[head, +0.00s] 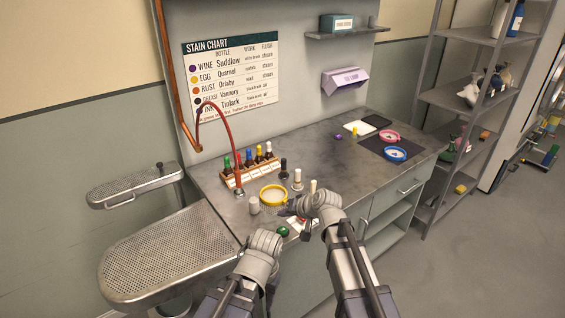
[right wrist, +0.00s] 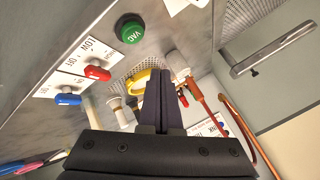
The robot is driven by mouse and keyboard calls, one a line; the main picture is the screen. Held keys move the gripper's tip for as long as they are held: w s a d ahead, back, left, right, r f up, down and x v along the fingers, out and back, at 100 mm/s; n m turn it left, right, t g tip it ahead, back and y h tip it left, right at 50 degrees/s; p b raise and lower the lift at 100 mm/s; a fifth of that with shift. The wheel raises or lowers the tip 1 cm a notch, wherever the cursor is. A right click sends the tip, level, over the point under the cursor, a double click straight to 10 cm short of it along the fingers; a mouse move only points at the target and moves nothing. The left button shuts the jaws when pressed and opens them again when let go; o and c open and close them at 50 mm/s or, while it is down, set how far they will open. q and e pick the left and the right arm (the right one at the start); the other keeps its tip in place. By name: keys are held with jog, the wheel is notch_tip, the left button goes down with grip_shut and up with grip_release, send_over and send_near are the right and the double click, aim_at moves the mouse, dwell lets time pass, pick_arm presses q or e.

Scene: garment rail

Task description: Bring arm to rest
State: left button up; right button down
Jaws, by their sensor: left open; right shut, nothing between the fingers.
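My right gripper (head: 290,209) is over the front edge of the steel worktop (head: 222,192), close to the yellow-rimmed round sieve (head: 273,195). In the right wrist view its two dark fingers (right wrist: 160,98) are together with nothing between them. My left gripper (head: 262,243) is lower and further left, just off the front edge of the worktop beside a green knob (head: 283,231). It is open and holds nothing that I can see; its fingers are mostly hidden by the wrist.
A rack of several capped bottles (head: 250,170) stands behind the sieve. A perforated steel board (head: 165,254) is at left. Red (right wrist: 97,74) and blue (right wrist: 67,99) levers sit near the front edge. Pink (head: 388,136) and blue (head: 396,153) rings lie at right.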

jog(key=s+d+f+n+g+h, duration=0.1)
jog(key=s+f+g+h, duration=0.1)
jog(key=s, duration=0.6)
jog(key=s+d+f+n+g+h, duration=0.2)
jog(key=s+h, duration=0.1)
jog(key=s, duration=0.6)
jog(key=s+d+f+n+g+h, duration=0.1)
jog(key=s+d+f+g+h, duration=0.1)
jog(key=s, duration=0.6)
jog(key=shift+s+d+f+g+h, duration=0.3)
jog(key=shift+s+g, duration=0.1)
jog(key=shift+g, duration=0.2)
